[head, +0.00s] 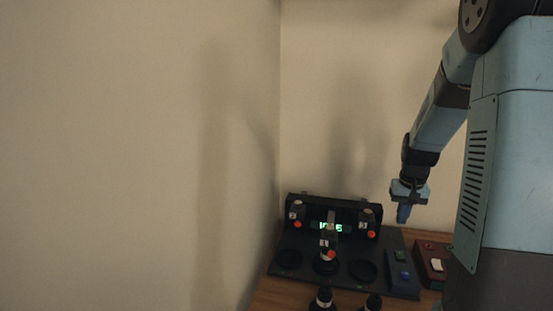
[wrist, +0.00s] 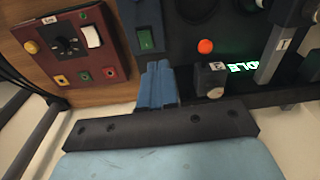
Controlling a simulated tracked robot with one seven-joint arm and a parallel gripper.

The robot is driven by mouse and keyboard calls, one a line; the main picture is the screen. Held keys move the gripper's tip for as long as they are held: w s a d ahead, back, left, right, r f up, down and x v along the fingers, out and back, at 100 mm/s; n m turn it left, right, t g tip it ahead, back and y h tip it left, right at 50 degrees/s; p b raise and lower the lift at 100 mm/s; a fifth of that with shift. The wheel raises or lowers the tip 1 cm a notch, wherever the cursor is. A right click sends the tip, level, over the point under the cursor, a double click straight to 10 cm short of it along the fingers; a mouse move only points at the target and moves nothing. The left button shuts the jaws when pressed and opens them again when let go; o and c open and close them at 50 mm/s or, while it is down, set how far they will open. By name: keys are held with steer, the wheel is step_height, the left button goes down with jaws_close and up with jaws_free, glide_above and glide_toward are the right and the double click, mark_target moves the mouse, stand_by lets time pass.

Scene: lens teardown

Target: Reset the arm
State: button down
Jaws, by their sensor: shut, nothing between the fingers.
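My gripper (head: 403,218) hangs at the end of my arm on the right of the head view, pointing down. It is above the right back part of a black device, apart from it as far as I can tell. In the wrist view, the blue fingers (wrist: 157,85) are together with nothing between them. My arm reaches down and forward from the upper right of the head view.
The black device (head: 300,263) on the wooden table has a lit green display (head: 330,227), orange knobs and dark round recesses. A red-brown control box (head: 429,274) stands right of it. Two dark bottles (head: 323,299) stand in front. Walls rise behind and left.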

steer(key=s+a+r+n+t, duration=0.1)
steer(key=s+a+r, duration=0.3)
steer(key=s+r, duration=0.15)
steer(key=s+a+r+t, duration=0.1)
steer(key=s+a+r, duration=0.35)
steer(key=r, duration=0.25)
steer(key=s+a+r+n+t, duration=0.1)
steer(key=s+a+r, duration=0.1)
steer(key=s, duration=0.5)
steer(key=s+a+r+t, duration=0.1)
steer(key=s+a+r, duration=0.2)
steer(key=s, duration=0.3)
steer(key=shift+s+a+n+t, duration=0.35)
steer(key=shift+a+n+t, duration=0.05)
steer(key=shift+a, duration=0.2)
